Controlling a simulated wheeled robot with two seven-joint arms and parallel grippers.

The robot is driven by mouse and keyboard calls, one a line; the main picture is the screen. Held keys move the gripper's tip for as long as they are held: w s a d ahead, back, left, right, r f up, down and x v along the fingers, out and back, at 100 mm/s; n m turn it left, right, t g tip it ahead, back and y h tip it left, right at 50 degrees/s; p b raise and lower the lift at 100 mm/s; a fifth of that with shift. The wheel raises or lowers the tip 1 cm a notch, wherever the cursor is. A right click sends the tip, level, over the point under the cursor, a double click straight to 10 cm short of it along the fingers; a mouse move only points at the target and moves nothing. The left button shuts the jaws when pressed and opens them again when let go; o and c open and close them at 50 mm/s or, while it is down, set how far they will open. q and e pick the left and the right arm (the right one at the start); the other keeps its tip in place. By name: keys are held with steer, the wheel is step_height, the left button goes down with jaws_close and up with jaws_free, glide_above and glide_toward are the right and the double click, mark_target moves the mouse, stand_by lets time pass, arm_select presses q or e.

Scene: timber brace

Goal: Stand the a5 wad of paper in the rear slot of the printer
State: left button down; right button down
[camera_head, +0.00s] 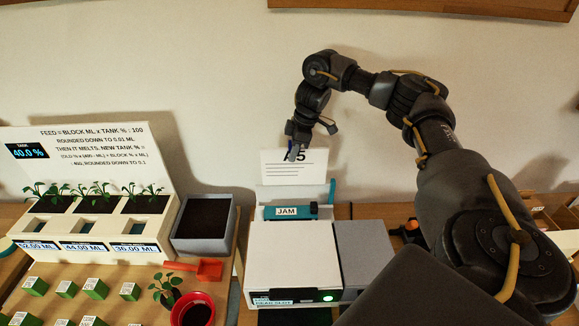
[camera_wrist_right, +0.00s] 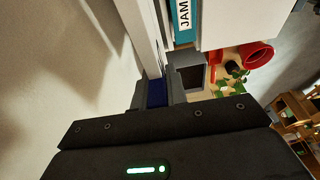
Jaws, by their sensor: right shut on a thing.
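The a5 wad of paper (camera_head: 287,172) is a white upright sheet-like block with a large "5" and printed lines, behind the printer (camera_head: 293,255). My right gripper (camera_head: 296,149) is shut on its top edge, hiding part of the label. In the right wrist view the white wad (camera_wrist_right: 143,28) runs up from the right gripper (camera_wrist_right: 162,92). The wad's lower edge is at a pale panel at the printer's rear (camera_head: 292,193); I cannot tell whether it is inside the slot. My left gripper is not in view.
A teal part with a "JAM" label (camera_head: 287,211) sits at the printer's back. Left of the printer stand a grey box of soil (camera_head: 204,224), a red scoop (camera_head: 203,269), a red pot (camera_head: 192,309) and a white planter (camera_head: 95,225). The wall is close behind.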

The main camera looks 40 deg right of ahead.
step_height(320, 180, down, 4)
steer(key=shift+s+f+b, duration=0.1)
steer(key=shift+b, duration=1)
steer(key=shift+f+b, duration=0.55)
steer(key=shift+f, duration=0.35)
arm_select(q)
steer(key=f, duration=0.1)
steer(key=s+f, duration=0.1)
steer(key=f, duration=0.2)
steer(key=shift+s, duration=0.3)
arm_select(e)
steer(key=shift+f, duration=0.4)
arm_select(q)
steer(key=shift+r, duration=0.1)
